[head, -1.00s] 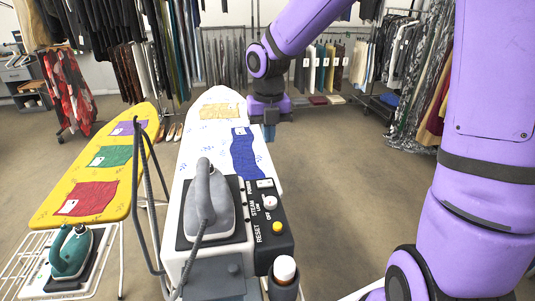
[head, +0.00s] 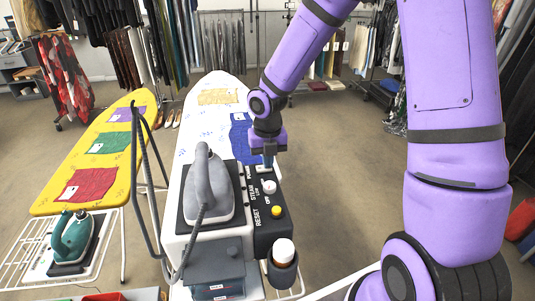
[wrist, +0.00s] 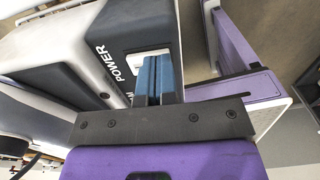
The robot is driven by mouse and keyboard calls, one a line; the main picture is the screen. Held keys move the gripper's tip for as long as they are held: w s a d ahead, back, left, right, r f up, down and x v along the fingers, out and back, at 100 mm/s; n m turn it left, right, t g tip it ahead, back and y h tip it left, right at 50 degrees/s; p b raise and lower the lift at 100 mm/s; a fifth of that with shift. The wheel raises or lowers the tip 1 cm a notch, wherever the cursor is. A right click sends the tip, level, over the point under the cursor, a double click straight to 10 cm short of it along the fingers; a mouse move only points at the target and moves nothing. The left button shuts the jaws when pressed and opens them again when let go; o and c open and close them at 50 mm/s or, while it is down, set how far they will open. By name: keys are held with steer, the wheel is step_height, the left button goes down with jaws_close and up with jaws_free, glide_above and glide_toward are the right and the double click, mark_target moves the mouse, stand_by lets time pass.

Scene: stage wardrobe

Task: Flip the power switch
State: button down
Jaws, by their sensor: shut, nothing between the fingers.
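The power switch (wrist: 143,57) is a white plate on the dark control panel (head: 265,237) of the white ironing station, beside the word POWER. In the head view it is mostly hidden behind my fingers. My gripper (head: 267,163) is shut and empty, its blue fingers pointing down at the far end of the panel. In the wrist view the fingertips (wrist: 156,60) overlap the switch plate. I cannot tell whether they touch it, and the switch's position is hidden.
A white steam knob (head: 269,187) and a yellow reset button (head: 276,211) sit nearer on the panel. A grey iron (head: 207,188) stands left of it. A bottle (head: 283,252) stands at the front. A yellow ironing board (head: 60,203) is at left; the floor at right is clear.

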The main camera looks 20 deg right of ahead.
steer(key=shift+f, duration=0.2)
stand_by(0.4)
steer(key=shift+a, duration=0.1)
steer(key=shift+w+a+r, duration=0.15)
steer(key=shift+a+r, duration=0.1)
steer(key=shift+a, duration=0.35)
